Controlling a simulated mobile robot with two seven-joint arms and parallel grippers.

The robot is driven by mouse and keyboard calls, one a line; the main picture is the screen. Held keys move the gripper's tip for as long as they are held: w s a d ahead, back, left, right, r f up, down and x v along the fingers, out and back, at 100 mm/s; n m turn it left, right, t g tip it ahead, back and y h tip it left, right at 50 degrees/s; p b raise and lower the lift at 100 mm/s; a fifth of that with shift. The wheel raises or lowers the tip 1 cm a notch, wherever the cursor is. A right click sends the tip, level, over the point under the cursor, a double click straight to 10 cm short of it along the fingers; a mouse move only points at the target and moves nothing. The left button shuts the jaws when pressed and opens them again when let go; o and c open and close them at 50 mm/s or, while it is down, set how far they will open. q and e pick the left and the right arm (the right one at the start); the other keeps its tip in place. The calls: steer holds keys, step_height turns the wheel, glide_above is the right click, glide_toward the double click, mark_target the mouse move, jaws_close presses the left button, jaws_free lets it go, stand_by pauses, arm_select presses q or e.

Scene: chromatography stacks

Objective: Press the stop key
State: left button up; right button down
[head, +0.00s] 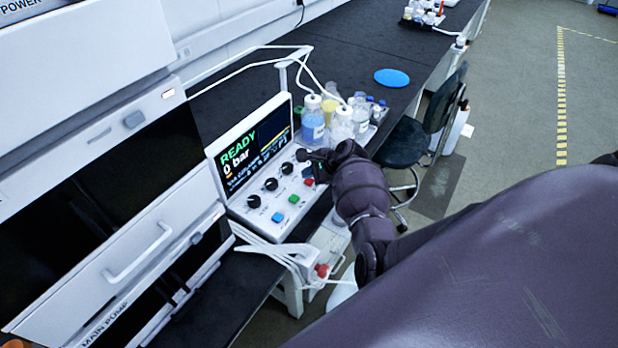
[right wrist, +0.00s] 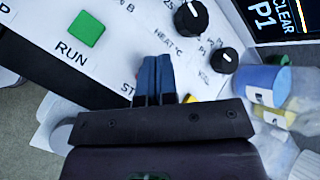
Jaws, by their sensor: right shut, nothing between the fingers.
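The control panel (head: 262,205) has a lit screen (head: 254,148) reading READY, 0 bar. Along its front are a blue key (head: 277,217), a green key (head: 293,199) and a red key (head: 308,182); their labels are too small to read there. In the right wrist view, the green key (right wrist: 86,28) is labelled RUN. My right gripper (head: 306,156) is shut and empty, over the panel's right end near the red key. Contact cannot be told. My left gripper is not in view.
Black knobs (head: 271,184) line the panel between keys and screen. Bottles (head: 313,120) stand just behind the gripper, with tubing above. A blue disc (head: 391,77) lies on the black bench (head: 345,47). A chair (head: 410,145) stands beside the bench.

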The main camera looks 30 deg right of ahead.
mark_target(309, 182)
steer(key=shift+r, duration=0.2)
step_height(309, 182, up, 3)
steer(key=shift+f+p, duration=0.2)
steer(key=shift+p, duration=0.9)
steer(key=shift+r, duration=1.1)
